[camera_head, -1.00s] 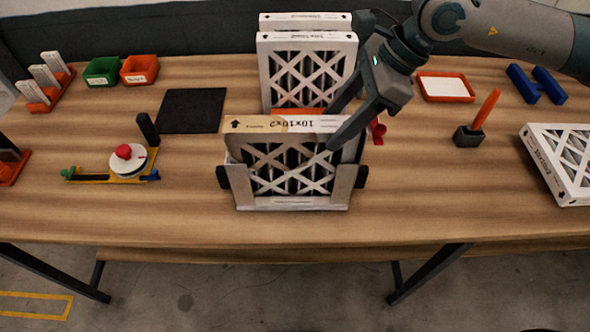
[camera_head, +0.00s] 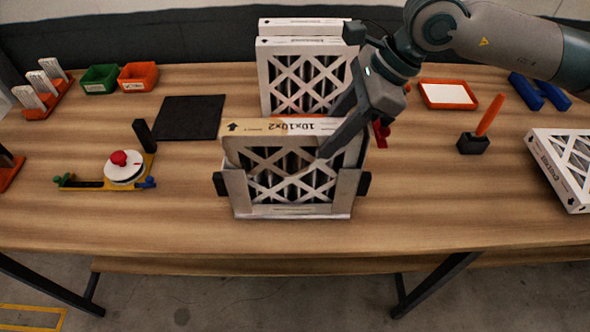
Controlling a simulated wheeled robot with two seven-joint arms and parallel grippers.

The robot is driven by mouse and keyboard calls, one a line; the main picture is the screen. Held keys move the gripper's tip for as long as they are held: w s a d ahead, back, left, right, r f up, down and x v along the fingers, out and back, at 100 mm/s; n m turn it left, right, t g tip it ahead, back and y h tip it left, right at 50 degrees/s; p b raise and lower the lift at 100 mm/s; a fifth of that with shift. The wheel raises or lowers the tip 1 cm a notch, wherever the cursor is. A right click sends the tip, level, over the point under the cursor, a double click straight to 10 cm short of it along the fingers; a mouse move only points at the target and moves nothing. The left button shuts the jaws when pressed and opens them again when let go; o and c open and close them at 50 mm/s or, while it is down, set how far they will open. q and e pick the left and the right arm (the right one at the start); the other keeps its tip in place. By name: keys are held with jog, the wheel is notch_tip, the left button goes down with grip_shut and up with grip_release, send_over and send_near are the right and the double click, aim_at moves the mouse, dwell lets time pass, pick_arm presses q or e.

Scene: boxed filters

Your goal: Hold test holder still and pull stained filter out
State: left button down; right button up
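The test holder (camera_head: 347,196), a pale bracket with dark side knobs, stands at the front middle of the table. An upright white-framed filter (camera_head: 262,160) sits in it, marked 10x10x2. Its top strip is tan on the left. My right gripper (camera_head: 328,137) comes in from the upper right over the filter's right top corner. One finger lies in front of the lattice and the other is behind the top strip, partly hidden. The fingers are spread around the strip; contact is hard to see. My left gripper is out of view.
More upright filters (camera_head: 305,42) stand close behind the holder, near my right gripper. A black mat (camera_head: 190,117) and a yellow gauge with a red knob (camera_head: 119,158) lie left. Right are an orange-rimmed tray (camera_head: 447,106), a pen stand (camera_head: 473,143) and another filter (camera_head: 562,168). The front strip is clear.

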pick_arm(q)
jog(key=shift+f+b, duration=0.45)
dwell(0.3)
